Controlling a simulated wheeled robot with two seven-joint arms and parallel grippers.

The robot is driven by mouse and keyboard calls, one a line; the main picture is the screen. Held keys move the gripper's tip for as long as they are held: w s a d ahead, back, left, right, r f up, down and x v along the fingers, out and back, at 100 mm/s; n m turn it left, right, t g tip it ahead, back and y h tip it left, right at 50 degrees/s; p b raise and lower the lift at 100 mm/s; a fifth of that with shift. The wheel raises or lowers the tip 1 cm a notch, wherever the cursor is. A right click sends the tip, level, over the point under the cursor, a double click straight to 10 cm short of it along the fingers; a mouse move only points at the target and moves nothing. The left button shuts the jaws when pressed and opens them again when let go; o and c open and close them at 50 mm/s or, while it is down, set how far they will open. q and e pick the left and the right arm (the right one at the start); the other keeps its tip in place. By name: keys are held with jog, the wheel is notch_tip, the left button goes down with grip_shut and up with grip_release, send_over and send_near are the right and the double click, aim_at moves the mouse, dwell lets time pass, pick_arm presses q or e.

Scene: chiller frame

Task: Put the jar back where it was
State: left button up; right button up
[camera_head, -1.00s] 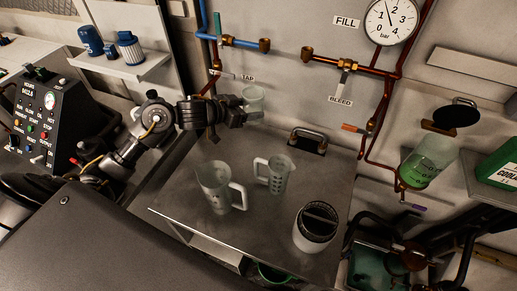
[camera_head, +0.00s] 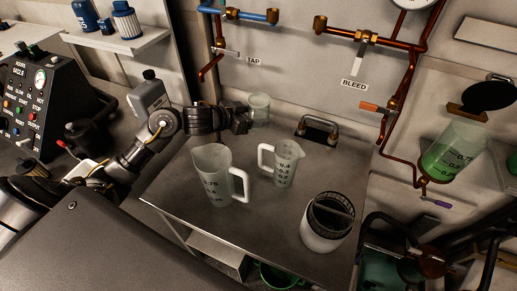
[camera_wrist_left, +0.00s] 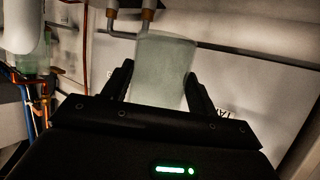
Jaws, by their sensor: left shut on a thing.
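The jar (camera_head: 259,108) is a small, pale, translucent vessel. My left gripper (camera_head: 246,117) is shut on it at the back left of the metal table, near the wall below the tap. In the left wrist view the jar (camera_wrist_left: 163,70) stands between the two dark fingers. I cannot tell whether its base touches the table. A large measuring jug (camera_head: 214,178) and a smaller measuring jug (camera_head: 286,165) stand upright on the table (camera_head: 262,222) in front of it. My right gripper is not in view.
A white canister with a dark top (camera_head: 322,232) stands at the table's front right. A metal handle (camera_head: 317,130) is at the back edge. Copper pipes with a bleed valve (camera_head: 362,38) and a green-filled container (camera_head: 452,152) are on the wall. The control box (camera_head: 42,95) is left.

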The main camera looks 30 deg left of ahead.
pick_arm(q)
jog(key=shift+f, duration=4.95)
jog(key=shift+f+b, duration=0.15)
jog(key=shift+b, duration=0.2)
jog(key=o, duration=1.1)
jog(key=shift+s+a+r, duration=0.1)
jog(key=shift+s+r, duration=0.05)
jog(key=shift+r, duration=0.05)
jog(key=v, duration=0.7)
